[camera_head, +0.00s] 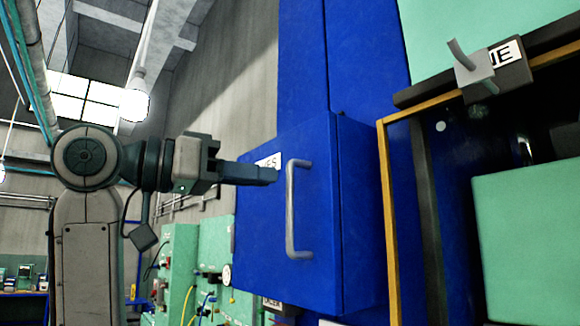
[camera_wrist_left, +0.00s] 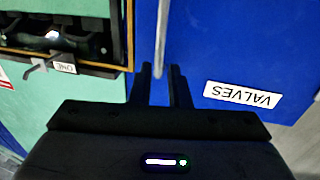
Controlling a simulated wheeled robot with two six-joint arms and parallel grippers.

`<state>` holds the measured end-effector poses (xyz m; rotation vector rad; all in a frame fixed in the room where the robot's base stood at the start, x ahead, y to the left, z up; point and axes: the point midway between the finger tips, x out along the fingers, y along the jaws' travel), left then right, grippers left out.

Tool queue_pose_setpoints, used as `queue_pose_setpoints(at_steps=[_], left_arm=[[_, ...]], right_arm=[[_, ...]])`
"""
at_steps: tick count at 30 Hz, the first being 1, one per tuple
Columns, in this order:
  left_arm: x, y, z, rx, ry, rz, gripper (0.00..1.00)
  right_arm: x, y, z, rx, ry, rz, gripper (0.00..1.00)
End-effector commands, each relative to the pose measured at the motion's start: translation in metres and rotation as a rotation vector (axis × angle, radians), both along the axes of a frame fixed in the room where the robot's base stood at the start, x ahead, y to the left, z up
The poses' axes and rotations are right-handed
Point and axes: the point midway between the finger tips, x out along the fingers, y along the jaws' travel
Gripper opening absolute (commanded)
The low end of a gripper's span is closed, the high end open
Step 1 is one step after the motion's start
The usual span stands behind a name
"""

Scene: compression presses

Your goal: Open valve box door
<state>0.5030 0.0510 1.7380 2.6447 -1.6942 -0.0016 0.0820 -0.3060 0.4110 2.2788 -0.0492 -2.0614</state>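The valve box (camera_head: 250,240) is a blue cabinet whose front door looks closed. A grey vertical bar handle (camera_head: 290,215) stands out from the door, beside a white label partly hidden by my gripper. In the left wrist view, the label (camera_wrist_left: 242,95) reads VALVES upside down. My left gripper (camera_head: 276,175) points at the handle's upper part from the left. Its two fingers (camera_wrist_left: 162,72) are apart, with the handle (camera_wrist_left: 163,35) lined up with the gap between them. Whether the fingertips reach around the bar is hard to tell. My right gripper is not in view.
A green press (camera_head: 530,240) with a yellow-edged frame (camera_head: 391,230) stands close on the right. A grey latch (camera_head: 474,70) sticks out above it. Green equipment with hoses (camera_head: 178,270) stands behind, below my left arm.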

Motion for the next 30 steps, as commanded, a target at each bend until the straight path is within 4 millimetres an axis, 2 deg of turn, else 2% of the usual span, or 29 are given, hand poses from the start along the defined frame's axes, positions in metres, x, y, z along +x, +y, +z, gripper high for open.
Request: queue_pose_setpoints(at_steps=[1, 3, 10, 21, 24, 30], left_arm=[[0.004, -0.01, 0.004, 0.0, 0.002, -0.005, 0.16], [0.009, -0.021, 0.004, -0.001, 0.003, -0.005, 0.16], [0.021, -0.045, 0.002, -0.001, 0.0, -0.001, 0.16], [0.023, -0.049, 0.0, -0.002, -0.001, 0.001, 0.16], [0.023, -0.049, 0.0, -0.001, 0.0, 0.001, 0.0], [0.023, -0.049, 0.0, -0.001, 0.0, 0.001, 0.0]], right_arm=[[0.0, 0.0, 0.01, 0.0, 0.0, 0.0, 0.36], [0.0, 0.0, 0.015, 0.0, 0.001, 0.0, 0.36], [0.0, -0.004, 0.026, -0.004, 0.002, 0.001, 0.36], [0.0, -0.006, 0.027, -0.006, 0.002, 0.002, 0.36], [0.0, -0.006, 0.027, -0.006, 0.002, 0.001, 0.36], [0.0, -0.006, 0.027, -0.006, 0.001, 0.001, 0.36]])
